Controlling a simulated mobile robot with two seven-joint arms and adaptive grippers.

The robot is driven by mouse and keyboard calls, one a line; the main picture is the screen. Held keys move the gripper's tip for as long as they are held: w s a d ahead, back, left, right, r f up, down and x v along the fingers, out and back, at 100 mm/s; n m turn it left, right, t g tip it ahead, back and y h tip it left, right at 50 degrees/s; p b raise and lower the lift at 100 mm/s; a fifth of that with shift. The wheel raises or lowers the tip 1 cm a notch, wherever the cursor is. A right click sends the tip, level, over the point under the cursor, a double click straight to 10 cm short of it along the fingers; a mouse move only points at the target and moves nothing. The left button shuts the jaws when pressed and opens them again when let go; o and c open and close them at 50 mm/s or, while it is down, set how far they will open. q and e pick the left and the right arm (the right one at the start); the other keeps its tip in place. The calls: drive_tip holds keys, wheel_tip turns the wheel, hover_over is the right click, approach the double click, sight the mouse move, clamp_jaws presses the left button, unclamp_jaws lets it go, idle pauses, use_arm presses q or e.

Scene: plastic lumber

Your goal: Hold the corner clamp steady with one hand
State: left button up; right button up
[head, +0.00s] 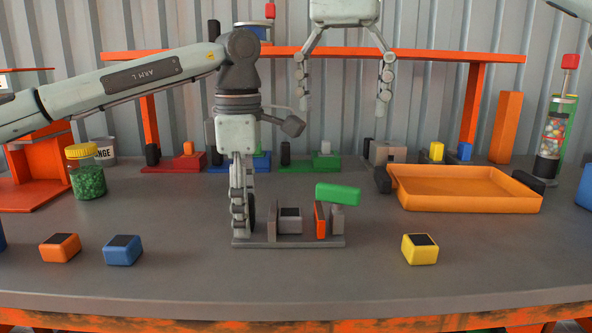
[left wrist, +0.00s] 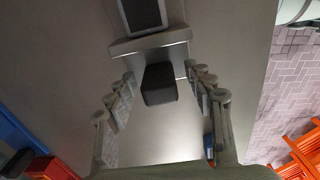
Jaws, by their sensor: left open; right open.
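What looks like the corner clamp (head: 289,242) sits on the front middle of the table. It has a grey base, a grey block, an orange plate and a green handle (head: 338,194). My left gripper (head: 241,230) points down at the clamp's left end and is open. In the left wrist view its fingers (left wrist: 163,98) stand apart on both sides of a black knob (left wrist: 160,84) at the end of the clamp's base. I cannot tell whether they touch it. My right gripper (head: 344,108) is open and empty, high above the back of the table.
Orange (head: 60,248), blue (head: 122,250) and yellow (head: 420,249) blocks lie along the front. An orange tray (head: 466,203) stands at right. Several clamp-like fixtures line the back, including a green one (head: 312,163). A jar of green pellets (head: 87,179) stands at left.

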use_arm(q)
wheel_tip(320, 180, up, 12)
drive_tip(key=shift+f, duration=0.15)
wheel_tip(320, 180, up, 7)
drive_tip(key=p, duration=0.7)
drive_tip(key=shift+p, duration=0.3)
drive_tip(key=shift+f, duration=0.1)
